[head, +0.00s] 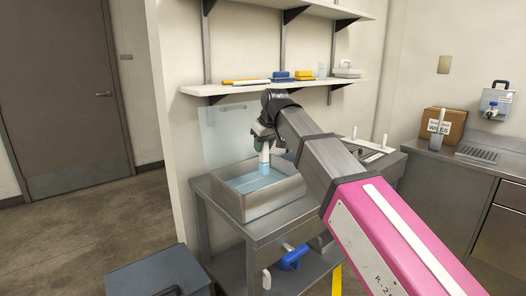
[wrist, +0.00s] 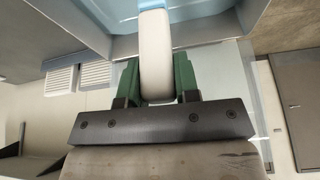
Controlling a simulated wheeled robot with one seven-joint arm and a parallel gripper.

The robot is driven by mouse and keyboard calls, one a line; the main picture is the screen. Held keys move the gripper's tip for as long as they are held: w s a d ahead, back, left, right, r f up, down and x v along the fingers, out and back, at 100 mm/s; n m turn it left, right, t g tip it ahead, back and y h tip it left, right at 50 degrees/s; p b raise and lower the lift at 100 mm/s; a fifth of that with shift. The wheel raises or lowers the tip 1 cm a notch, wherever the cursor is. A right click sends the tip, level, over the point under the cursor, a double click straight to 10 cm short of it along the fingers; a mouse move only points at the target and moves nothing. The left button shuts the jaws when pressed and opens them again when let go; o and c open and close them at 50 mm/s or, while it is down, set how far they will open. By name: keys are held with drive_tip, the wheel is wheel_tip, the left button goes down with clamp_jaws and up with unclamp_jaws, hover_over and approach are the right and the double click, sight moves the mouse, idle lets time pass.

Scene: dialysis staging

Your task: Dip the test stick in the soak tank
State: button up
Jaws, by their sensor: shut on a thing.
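My gripper (head: 262,140) is above the steel soak tank (head: 275,202), which holds pale blue liquid. The gripper is shut on the white test stick (head: 265,154), which points down, with its lower end at or in the liquid; the exact depth is hard to tell. In the wrist view the green fingers (wrist: 157,82) grip the white stick (wrist: 155,50) from both sides. The stick's far end meets the blue liquid (wrist: 125,12) inside the tank there. My arm hides part of the tank's right back side in the head view.
A clear panel (head: 222,135) stands behind the tank. A wall shelf (head: 250,88) with several blue and yellow items runs above. A cardboard wipes box (head: 443,124) stands on the right counter. A blue item (head: 291,258) lies on the lower shelf. A grey bin (head: 160,275) stands at front left.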

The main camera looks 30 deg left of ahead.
drive_tip(key=shift+r, duration=3)
